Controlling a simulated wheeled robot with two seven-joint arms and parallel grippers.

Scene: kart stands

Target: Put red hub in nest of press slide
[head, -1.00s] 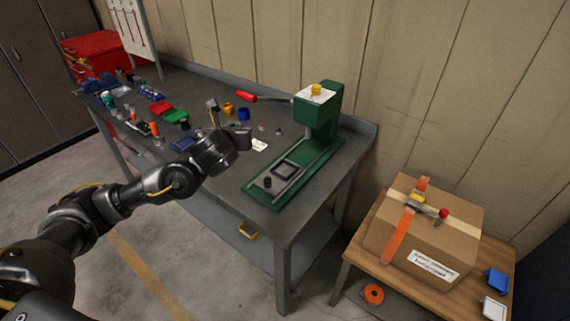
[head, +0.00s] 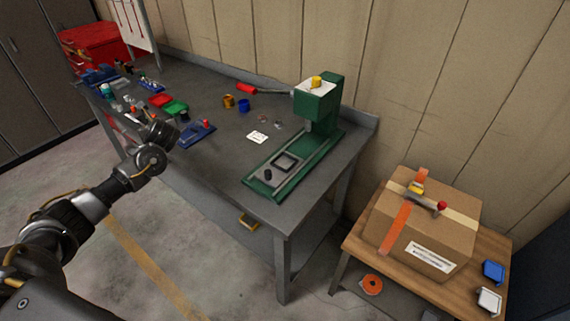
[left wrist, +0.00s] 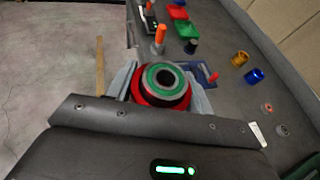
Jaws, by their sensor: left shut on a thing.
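The red hub (left wrist: 141,94) shows in the left wrist view with a green ring and a dark centre hole on its face. My left gripper (left wrist: 162,86) is shut on it, one pale finger on each side. In the head view my left gripper (head: 176,133) is over the table's front edge, left of the press; the hub cannot be made out clearly there. The green press (head: 317,103) stands at the table's right end. Its slide has a square, dark-framed nest (head: 285,161), which looks empty, and a black knob (head: 268,174). My right gripper is not in view.
A blue fixture (head: 197,134) lies beside my left gripper. Red (head: 157,100) and green (head: 175,107) bins, gold (head: 229,101) and blue (head: 244,105) cups and a white card (head: 257,137) are on the table. The surface between card and gripper is clear.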

